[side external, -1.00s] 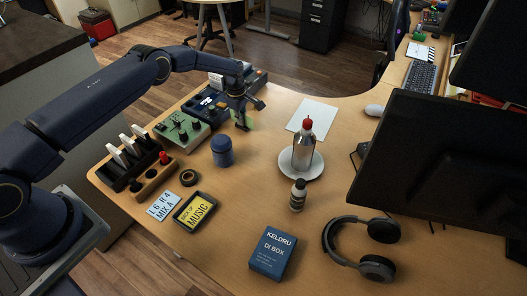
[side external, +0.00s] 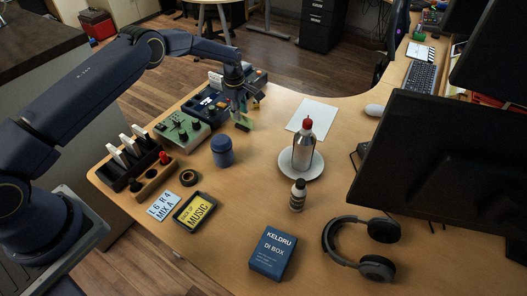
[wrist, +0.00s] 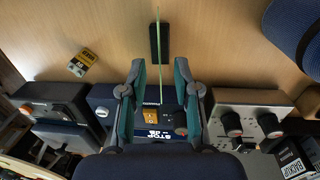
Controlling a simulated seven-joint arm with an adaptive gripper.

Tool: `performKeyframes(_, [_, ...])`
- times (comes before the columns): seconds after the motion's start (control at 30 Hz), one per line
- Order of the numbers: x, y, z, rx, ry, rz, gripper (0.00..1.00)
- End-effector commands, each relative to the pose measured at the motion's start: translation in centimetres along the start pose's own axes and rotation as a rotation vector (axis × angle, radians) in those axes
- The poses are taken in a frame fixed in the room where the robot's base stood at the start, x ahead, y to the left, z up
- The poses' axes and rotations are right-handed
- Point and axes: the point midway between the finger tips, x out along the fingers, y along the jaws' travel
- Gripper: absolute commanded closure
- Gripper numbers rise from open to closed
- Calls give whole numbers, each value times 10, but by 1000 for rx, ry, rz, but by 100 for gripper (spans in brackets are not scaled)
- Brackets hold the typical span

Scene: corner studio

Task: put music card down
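A card reading "BACK OF MUSIC" (side external: 195,212) lies yellow side up in a shallow black tray (side external: 178,222) at the front left of the desk. My gripper (side external: 244,103) is far from it, near the back devices. A thin green card (side external: 243,122) stands upright beneath my gripper. In the wrist view this green card (wrist: 158,75) shows edge-on, by a small black block (wrist: 159,42) on the desk. My gripper's teal finger pads (wrist: 160,90) are spread on either side of it, with gaps visible. Any lettering on the green card is unreadable.
A blue jar (side external: 222,151), green knob box (side external: 181,130) and blue device (side external: 206,106) stand near my gripper. A white label card (side external: 163,206) and tape roll (side external: 188,178) lie near the tray. A bottle (side external: 304,146) stands on a plate.

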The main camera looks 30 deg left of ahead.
Motion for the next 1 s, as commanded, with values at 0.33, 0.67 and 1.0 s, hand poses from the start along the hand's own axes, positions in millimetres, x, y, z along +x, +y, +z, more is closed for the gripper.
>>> performKeyframes(0.33, [-69,0,0,0,1,1,69])
performKeyframes(0.67, [-170,-12,4,197,8,58,69])
performKeyframes(1.0, [-359,-145,17,814,90,201,69])
